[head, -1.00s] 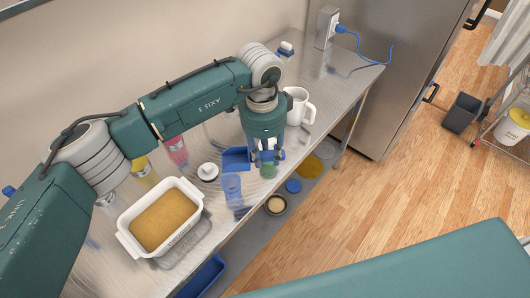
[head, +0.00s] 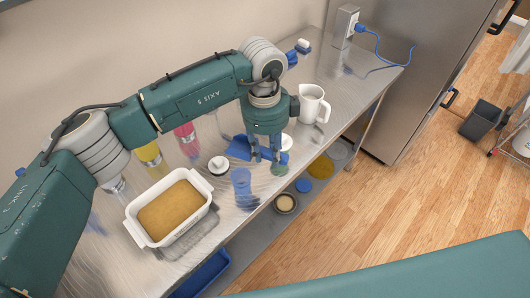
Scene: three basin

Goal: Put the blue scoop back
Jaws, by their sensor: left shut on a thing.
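The blue scoop (head: 239,148) is at my left gripper (head: 265,157), over the steel counter near its front edge. The left gripper points down and is shut on the scoop, whose blue body sticks out to the left of the fingers. The fingers and arm hide part of the scoop, and I cannot tell how high it is above the counter. My right gripper is not in view.
A white basin (head: 140,238) with tan contents stands at the left on the steel counter (head: 335,72).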

